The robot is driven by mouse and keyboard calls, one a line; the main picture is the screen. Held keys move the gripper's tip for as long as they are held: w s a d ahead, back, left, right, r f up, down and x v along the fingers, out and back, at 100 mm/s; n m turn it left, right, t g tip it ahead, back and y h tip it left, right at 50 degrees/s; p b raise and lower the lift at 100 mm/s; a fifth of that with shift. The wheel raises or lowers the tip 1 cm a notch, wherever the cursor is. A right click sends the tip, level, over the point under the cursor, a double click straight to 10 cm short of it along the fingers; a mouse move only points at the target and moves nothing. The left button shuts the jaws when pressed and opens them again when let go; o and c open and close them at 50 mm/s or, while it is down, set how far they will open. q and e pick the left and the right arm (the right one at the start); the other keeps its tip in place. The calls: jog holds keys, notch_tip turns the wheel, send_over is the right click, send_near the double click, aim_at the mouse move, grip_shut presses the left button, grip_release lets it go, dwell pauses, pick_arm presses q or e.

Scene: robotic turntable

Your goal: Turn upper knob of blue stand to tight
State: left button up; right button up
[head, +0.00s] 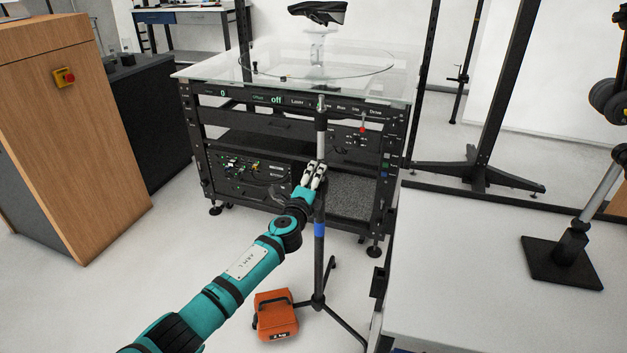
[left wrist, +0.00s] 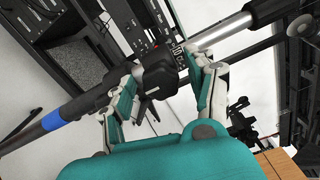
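The stand is a dark upright pole with a blue band (head: 319,229), a silver upper tube (head: 321,143) and tripod legs. In the left wrist view it runs diagonally, with its blue band (left wrist: 67,112) at lower left. A black collar (left wrist: 158,66) joins the dark tube to the silver one, and a small black knob or lever (left wrist: 151,91) sticks out toward my palm. My left gripper (head: 315,168) is at this collar. In the left wrist view its fingers (left wrist: 165,80) are spread on either side of the collar and knob. Finger contact is unclear. My right gripper is out of view.
A black equipment rack (head: 235,120) with a glass top (head: 210,71) stands close behind the pole. An orange weight (head: 275,315) sits by the tripod's foot. A white table (head: 480,270) is at right, a wooden cabinet (head: 75,140) at left.

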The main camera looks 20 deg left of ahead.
pick_arm(q)
jog(key=shift+s, duration=0.15)
jog(key=s, duration=0.7)
jog(key=shift+s, duration=0.35)
dwell(0.3)
